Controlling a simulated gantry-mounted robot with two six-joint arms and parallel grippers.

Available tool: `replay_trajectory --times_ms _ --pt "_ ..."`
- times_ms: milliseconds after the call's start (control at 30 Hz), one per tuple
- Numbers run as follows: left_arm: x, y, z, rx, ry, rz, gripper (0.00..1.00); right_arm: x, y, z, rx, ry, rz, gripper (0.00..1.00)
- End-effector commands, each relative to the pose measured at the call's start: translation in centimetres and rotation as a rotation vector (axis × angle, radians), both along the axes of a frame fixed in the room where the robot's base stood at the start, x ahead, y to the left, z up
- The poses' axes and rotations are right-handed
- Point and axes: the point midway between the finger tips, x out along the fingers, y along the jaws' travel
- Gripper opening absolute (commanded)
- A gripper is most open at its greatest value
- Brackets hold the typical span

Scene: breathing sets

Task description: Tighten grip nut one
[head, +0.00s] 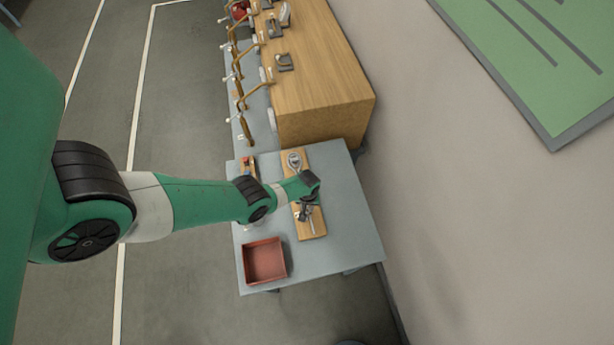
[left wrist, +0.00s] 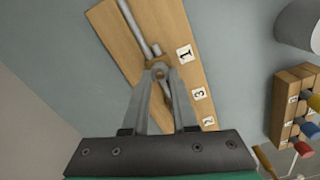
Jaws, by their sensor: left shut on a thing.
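A wooden board (head: 319,229) lies on the grey table, partly hidden by my left arm in the head view. In the left wrist view the board (left wrist: 187,25) carries labels 1, 3 and 2 and a grey metal rod (left wrist: 131,20). A small brass-coloured nut (left wrist: 158,62) sits on the rod near label 1 (left wrist: 185,53). My left gripper (left wrist: 159,74) is over the board with its fingertips drawn together at this nut, shut on it. In the head view the left gripper (head: 306,208) is small and dark above the board. My right gripper is not in view.
A red open box (head: 247,268) stands near the table's front edge. A wooden block with coloured pieces (left wrist: 292,90) is at the right in the left wrist view. A wooden cabinet (head: 325,110) stands behind the grey table (head: 352,232), whose right side is clear.

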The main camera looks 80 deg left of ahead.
Motion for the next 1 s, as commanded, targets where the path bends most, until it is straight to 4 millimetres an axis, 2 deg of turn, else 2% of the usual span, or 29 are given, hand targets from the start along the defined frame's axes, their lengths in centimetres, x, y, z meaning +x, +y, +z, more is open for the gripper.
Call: replay_trajectory --times_ms 1000 --pt "0.28 -0.32 -0.05 0.001 0.0 -0.965 0.0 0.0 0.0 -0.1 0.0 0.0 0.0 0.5"
